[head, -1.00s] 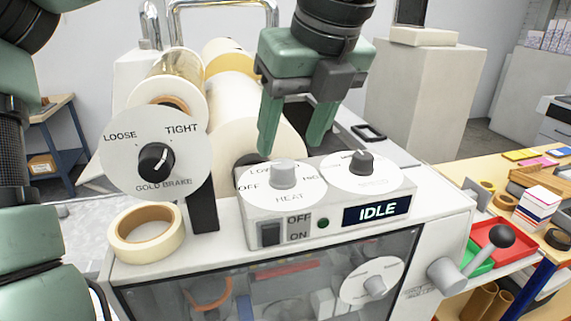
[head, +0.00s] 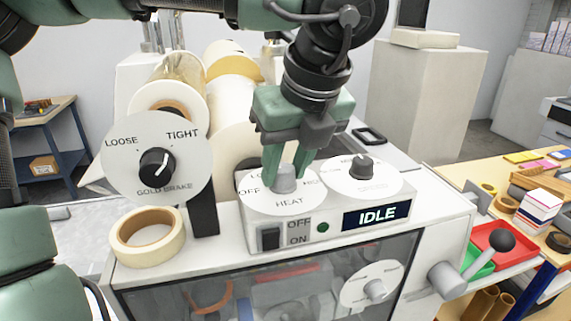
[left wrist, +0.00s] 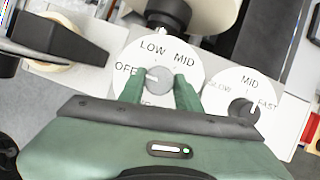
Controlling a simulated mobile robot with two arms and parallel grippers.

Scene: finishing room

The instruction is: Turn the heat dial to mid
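The heat dial (head: 286,181) is a pale grey knob on a round white plate marked HEAT, on top of the machine's control box. In the left wrist view the dial (left wrist: 158,79) has its light pointer line towards OFF, with LOW and MID further round the plate. My left gripper (head: 286,176) points down at the knob, its green fingers on either side of it. In the left wrist view my left gripper (left wrist: 160,80) looks open, with narrow gaps beside the knob. My right gripper is not in view.
A speed dial (head: 361,168) sits right of the heat dial. The OFF/ON switch (head: 270,238) and a display reading IDLE (head: 376,216) are on the box front. The gold brake dial (head: 157,165) and a tape roll (head: 148,236) are to the left. White rolls stand behind.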

